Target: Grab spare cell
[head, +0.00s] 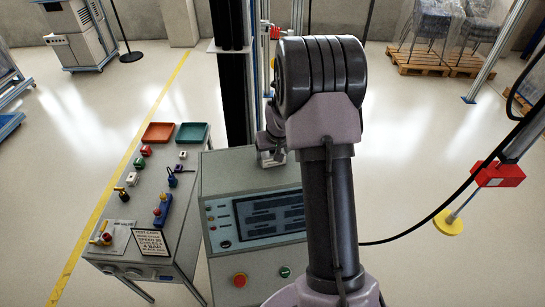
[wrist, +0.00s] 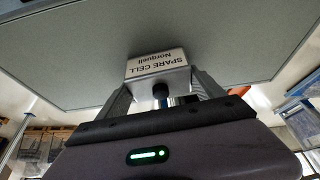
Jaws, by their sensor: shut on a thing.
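The spare cell (wrist: 157,66) is a small pale metal block with "SPARE CELL Norquell" printed on it, upside down in the wrist view. A dark round stub shows on its near side. My gripper (wrist: 160,84) has one finger on each side of the cell and is shut on it. The cell is at the grey top of the console cabinet (head: 230,168); I cannot tell whether it rests on it or is just clear. In the head view my gripper (head: 271,158) is low over the cabinet top, partly behind my arm, and the cell is hard to make out.
The cabinet front has a screen (head: 268,216) and a red button (head: 240,280). A side table (head: 128,182) at left holds a red tray (head: 158,133), a green tray (head: 192,133) and small parts. A red block (head: 498,174) on a post hangs at right. Open floor lies around.

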